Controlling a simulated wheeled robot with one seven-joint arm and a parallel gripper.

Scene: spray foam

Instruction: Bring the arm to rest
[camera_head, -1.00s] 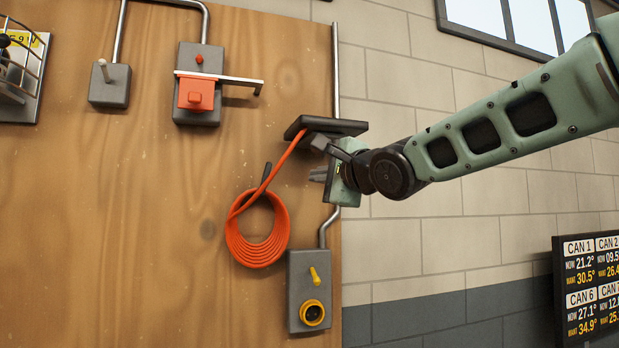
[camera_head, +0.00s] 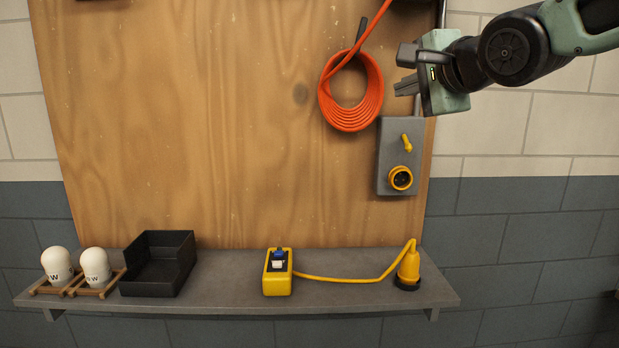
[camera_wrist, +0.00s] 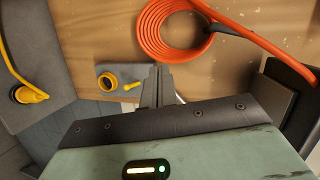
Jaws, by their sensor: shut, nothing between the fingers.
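My gripper (camera_head: 405,86) is at the upper right in the head view, in front of the right edge of the wooden board. It points left, its fingers together with nothing between them. In the wrist view the closed fingers (camera_wrist: 158,84) show at the middle. My gripper is just right of the coiled orange hose (camera_head: 351,92) and above the grey socket box (camera_head: 388,160); a gap to the hose shows in the head view. The rest of my arm leads off to the upper right.
The wooden board (camera_head: 200,130) stands behind. Below it is a grey shelf (camera_head: 220,301) holding two white capsules (camera_head: 95,266), a black bin (camera_head: 158,285), a yellow control box (camera_head: 277,284) and a corded yellow plug (camera_head: 408,268). The wall at right is clear.

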